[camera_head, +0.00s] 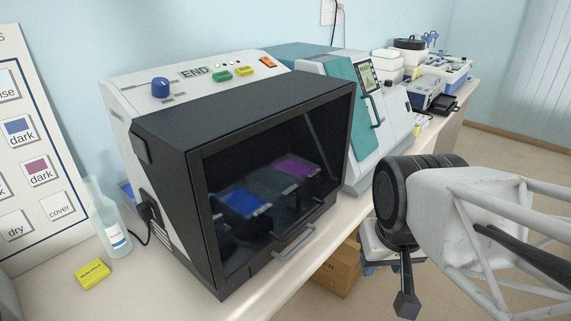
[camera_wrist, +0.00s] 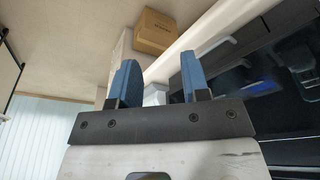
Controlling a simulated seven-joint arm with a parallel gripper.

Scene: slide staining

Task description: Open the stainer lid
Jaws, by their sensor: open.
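The stainer (camera_head: 118,100) is a white machine with a black lid (camera_head: 235,105) that is down over its front. The lid has a dark see-through window, with blue and purple trays showing behind it. A grey bar handle (camera_head: 294,246) sticks out at the lid's lower front edge. In the wrist view the handle (camera_wrist: 214,50) lies right of my fingers. My gripper (camera_wrist: 158,62) is open, with two blue fingers apart and nothing between them. In the head view my gripper (camera_head: 378,268) is right of the handle, apart from it, and partly hidden by my wrist.
A teal and white machine (camera_head: 345,85) stands right of the stainer. A bottle (camera_head: 110,225) and a yellow block (camera_head: 93,274) are on the bench at left. A cardboard box (camera_head: 338,272) is below the bench edge; the box (camera_wrist: 160,32) also shows in the wrist view.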

